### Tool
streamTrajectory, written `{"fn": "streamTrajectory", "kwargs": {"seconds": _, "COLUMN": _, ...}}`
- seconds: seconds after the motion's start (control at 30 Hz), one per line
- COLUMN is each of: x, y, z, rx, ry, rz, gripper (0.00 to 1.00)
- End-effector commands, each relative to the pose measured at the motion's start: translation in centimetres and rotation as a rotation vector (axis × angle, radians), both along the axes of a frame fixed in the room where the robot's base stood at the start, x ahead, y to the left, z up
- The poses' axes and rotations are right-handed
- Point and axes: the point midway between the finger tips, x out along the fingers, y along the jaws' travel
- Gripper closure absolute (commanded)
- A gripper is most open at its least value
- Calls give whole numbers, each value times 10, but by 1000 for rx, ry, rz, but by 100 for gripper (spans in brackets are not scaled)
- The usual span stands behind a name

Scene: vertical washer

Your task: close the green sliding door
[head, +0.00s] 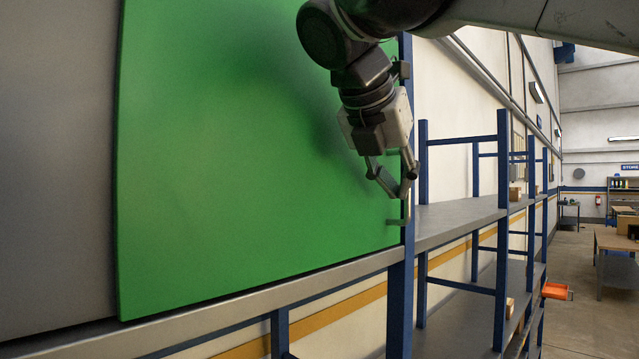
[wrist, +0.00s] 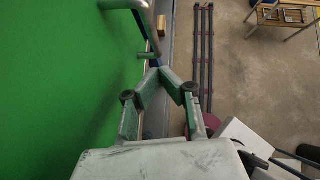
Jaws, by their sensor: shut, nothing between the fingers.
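The green sliding door (head: 230,170) is a large flat panel that fills much of the head view. It also runs down the left side of the wrist view (wrist: 50,90). A grey bar handle (wrist: 146,22) stands out from the door near its right edge. In the head view only a short lower part of the handle (head: 394,222) shows, and my gripper hides the rest. My gripper (head: 404,196) is shut and empty, pointing down beside the handle. In the wrist view its fingertips (wrist: 163,71) meet close to the handle; I cannot tell whether they touch it.
A grey panel (head: 55,170) lies left of the door. A grey ledge (head: 220,318) runs under it. A blue post (head: 401,300) stands at the door's right edge, with blue-framed grey shelves (head: 455,222) beyond. Open floor (head: 575,250) lies at the right.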

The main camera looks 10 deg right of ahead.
Motion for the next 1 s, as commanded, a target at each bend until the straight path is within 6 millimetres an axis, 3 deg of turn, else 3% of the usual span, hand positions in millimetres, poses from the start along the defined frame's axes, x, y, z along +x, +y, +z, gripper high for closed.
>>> {"fn": "streamTrajectory", "kwargs": {"seconds": 0.3, "x": -33, "y": 33, "z": 42, "rx": 1, "ry": 0, "rz": 5, "gripper": 100}}
{"fn": "streamTrajectory", "kwargs": {"seconds": 0.6, "x": -50, "y": 49, "z": 67, "rx": 1, "ry": 1, "rz": 1, "gripper": 100}}
{"fn": "streamTrajectory", "kwargs": {"seconds": 0.87, "x": -53, "y": 50, "z": 70, "rx": 1, "ry": 0, "rz": -1, "gripper": 100}}
{"fn": "streamTrajectory", "kwargs": {"seconds": 1.0, "x": -51, "y": 50, "z": 49, "rx": 53, "ry": -21, "rz": -47, "gripper": 100}}
